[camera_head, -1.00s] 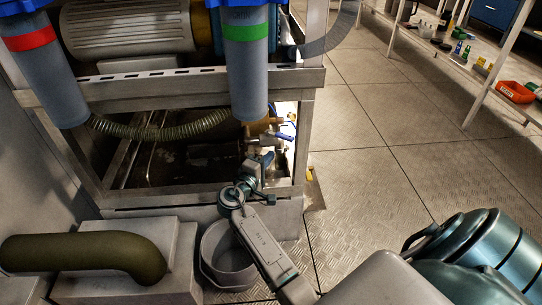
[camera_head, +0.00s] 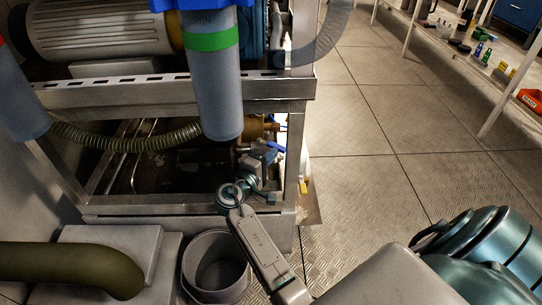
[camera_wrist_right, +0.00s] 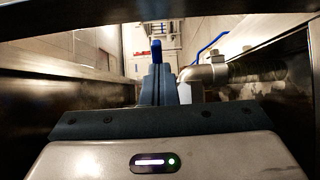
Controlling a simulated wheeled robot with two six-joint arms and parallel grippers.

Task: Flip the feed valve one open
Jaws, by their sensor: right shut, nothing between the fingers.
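The brass valve body (camera_head: 262,127) sits low inside the metal frame, behind the hanging grey filter housing. A blue lever (camera_head: 275,147) shows just beside my right gripper (camera_head: 268,157), which reaches into the frame opening. In the right wrist view, my right gripper's shut fingers (camera_wrist_right: 157,85) have a blue lever end (camera_wrist_right: 156,49) showing just beyond their tips. Another blue handle (camera_wrist_right: 213,43) is to the right, above a metal pipe elbow (camera_wrist_right: 208,73). I cannot tell whether the fingers touch a lever, or which lever is feed valve one. My left gripper is not in view.
The frame's right post (camera_head: 293,170) and upper crossbar (camera_head: 180,92) border the opening closely. A ribbed hose (camera_head: 120,140) runs to its left. A grey bucket (camera_head: 217,265) and a thick olive pipe (camera_head: 70,268) stand in front. Open floor lies to the right.

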